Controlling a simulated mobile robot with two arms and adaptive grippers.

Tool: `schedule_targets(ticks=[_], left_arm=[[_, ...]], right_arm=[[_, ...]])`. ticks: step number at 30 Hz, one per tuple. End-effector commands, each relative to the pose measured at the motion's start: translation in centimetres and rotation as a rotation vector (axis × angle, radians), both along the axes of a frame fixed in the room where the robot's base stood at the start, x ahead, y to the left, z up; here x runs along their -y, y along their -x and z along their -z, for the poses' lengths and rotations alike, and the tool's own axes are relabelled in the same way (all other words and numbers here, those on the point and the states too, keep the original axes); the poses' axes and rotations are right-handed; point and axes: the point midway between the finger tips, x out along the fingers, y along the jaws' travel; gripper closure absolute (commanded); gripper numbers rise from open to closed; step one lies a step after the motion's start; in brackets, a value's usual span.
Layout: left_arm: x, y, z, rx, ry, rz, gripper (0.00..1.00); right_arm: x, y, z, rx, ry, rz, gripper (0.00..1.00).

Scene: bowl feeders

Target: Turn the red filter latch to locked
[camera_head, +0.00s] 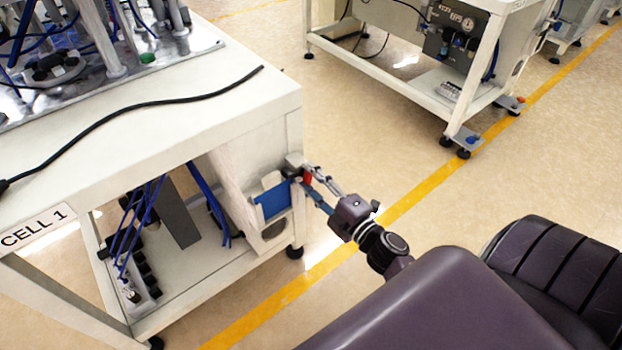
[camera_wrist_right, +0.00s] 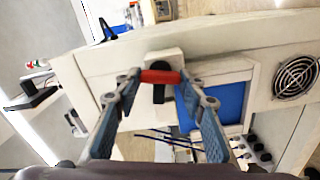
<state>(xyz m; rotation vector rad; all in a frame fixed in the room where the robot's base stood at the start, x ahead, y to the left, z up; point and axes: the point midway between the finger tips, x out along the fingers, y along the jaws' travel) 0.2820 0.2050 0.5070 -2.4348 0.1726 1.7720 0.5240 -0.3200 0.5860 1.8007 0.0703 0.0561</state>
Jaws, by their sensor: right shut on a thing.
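The red filter latch (camera_wrist_right: 160,77) is a short red bar on a light housing with a dark part below it, at the upper middle of the right wrist view. In the head view the red latch (camera_head: 307,178) is a small spot at the cell's corner post, partly hidden by my fingers. My right gripper (camera_head: 310,178) is at the latch, and in the right wrist view its two fingers (camera_wrist_right: 159,78) are at the two ends of the red bar, shut on it. Whether the latch is at locked cannot be read. My left gripper is not in view.
The white CELL 1 bench (camera_head: 150,125) with a black cable (camera_head: 130,104) fills the left. A blue panel (camera_wrist_right: 215,103) and a fan grille (camera_wrist_right: 297,77) are beside the latch. Blue hoses (camera_head: 207,200) hang under the bench.

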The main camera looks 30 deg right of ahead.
Motion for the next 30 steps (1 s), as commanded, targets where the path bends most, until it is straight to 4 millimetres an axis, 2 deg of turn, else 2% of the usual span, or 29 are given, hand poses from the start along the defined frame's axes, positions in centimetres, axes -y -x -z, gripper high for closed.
schedule_targets(ticks=[12,30], left_arm=[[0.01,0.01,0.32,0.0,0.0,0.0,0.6],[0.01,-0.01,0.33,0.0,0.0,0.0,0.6]], right_arm=[[-0.06,0.03,0.19,0.016,0.21,-0.001,0.87],[-0.04,0.04,0.2,0.018,0.249,0.0,0.87]])
